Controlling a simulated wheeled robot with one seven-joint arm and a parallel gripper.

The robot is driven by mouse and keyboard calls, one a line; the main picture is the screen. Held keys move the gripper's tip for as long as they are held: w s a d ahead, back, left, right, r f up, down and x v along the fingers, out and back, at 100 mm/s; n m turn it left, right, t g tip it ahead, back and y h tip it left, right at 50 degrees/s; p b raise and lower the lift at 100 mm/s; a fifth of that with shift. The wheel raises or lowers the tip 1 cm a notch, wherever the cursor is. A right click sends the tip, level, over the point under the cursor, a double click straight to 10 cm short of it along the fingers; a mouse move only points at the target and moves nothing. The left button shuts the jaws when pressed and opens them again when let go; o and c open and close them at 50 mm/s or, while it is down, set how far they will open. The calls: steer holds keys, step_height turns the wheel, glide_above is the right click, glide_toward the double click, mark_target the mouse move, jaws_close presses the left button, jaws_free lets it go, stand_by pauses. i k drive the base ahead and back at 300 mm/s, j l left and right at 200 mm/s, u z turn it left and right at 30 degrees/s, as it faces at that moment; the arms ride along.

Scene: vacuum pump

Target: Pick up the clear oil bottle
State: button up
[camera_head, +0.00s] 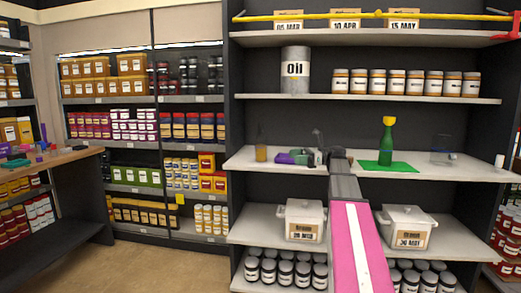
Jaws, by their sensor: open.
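A clear bottle with amber oil in its lower part (261,151) stands upright on the middle shelf (247,163), left of centre. My gripper (337,153) is at the far end of my arm, over the same shelf and to the right of the bottle, clearly apart from it. It is small and partly hidden by my own arm, and its fingers are hard to make out. It is open, and I see nothing held in it.
Purple and teal items (285,158) lie between the bottle and my arm. A green bottle (387,143) stands on a green mat (400,167) to the right, with a clear container (441,151) beyond. A large oil can (295,72) stands on the shelf above. White bins (304,217) are below.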

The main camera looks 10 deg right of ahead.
mark_target(260, 139)
steer(key=i, duration=0.9)
